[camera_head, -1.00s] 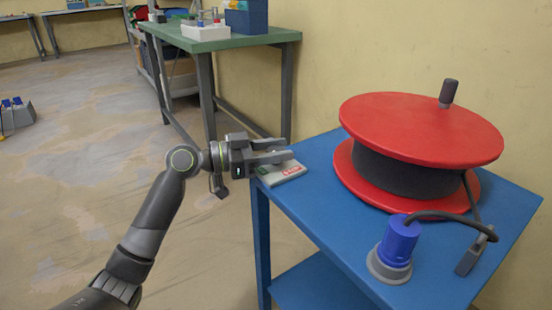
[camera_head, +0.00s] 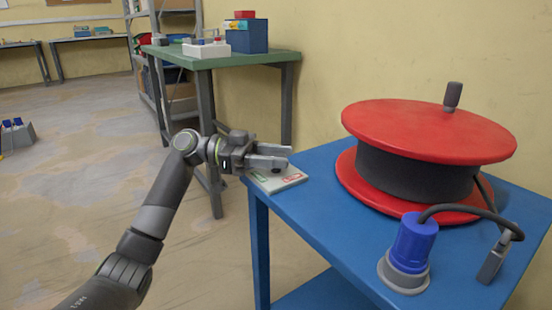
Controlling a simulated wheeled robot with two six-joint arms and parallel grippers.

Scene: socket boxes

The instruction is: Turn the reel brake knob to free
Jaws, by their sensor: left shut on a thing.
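The reel brake plate (camera_head: 284,182) is a small pale slab with a green and a red marking. It lies at the left back corner of the blue table (camera_head: 330,225). My left gripper (camera_head: 286,156) is just above this plate, its fingers pointing right and shut on the brake knob. The knob itself is hidden by the fingers, so its setting cannot be read. The cable reel (camera_head: 430,130), with red flanges and a dark drum, stands to the right of the gripper. My right gripper is not in view.
A blue plug (camera_head: 411,243) with a grey collar stands at the table's front, joined by a dark cable to a grey piece (camera_head: 495,258). A green bench (camera_head: 225,52) with boxes stands behind. The floor at left is mostly clear.

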